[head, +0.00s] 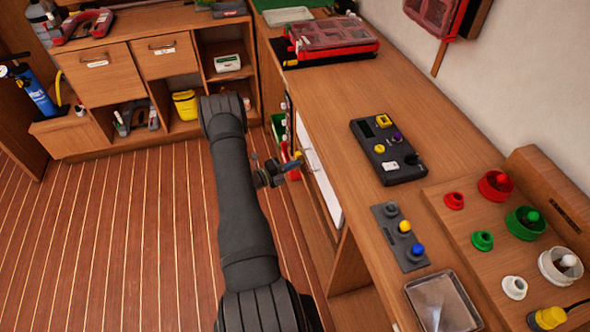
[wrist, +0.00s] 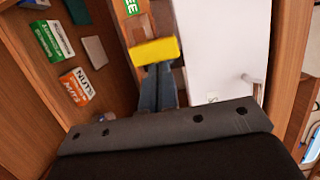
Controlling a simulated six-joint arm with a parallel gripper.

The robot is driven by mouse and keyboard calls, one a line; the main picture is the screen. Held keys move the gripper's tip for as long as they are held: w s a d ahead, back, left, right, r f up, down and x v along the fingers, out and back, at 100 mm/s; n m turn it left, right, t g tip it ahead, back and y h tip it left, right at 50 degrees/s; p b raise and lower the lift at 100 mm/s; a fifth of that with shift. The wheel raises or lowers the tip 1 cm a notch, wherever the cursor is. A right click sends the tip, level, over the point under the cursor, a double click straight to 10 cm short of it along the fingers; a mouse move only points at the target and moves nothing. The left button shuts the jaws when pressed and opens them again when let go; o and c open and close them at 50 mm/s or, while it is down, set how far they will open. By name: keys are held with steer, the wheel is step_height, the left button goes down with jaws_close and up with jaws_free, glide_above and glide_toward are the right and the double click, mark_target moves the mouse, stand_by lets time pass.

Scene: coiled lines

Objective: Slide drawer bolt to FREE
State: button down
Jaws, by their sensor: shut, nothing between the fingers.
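The yellow block of the bolt (wrist: 155,50) shows in the wrist view, straight ahead of my gripper (wrist: 157,68). The gripper's blue-grey fingers are shut together with nothing between them. Their tips are right at the block's lower edge; I cannot tell whether they touch. A green label (wrist: 131,6) ending in "EE" lies beyond the block, cut off by the top edge. The white drawer front (wrist: 215,50) is to the right, with a metal handle (wrist: 251,79). In the head view, my gripper (head: 297,162) is beside the bench's front face, and the bolt is too small to make out clearly.
An open compartment with a green box (wrist: 52,40) and an orange-and-white box (wrist: 75,86) lies left of the bolt. In the head view, the bench top (head: 330,110) carries a dark control box (head: 387,165) and a grey button panel (head: 391,228). The wooden floor is clear.

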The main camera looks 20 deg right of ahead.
steer(key=shift+w, duration=0.7)
steer(key=s+a, duration=0.6)
steer(key=a, duration=0.3)
steer(key=shift+s+a, duration=0.3)
steer(key=shift+a, duration=0.1)
steer(key=s+d, duration=0.1)
steer(key=d, duration=0.7)
steer(key=shift+s+d, duration=0.3)
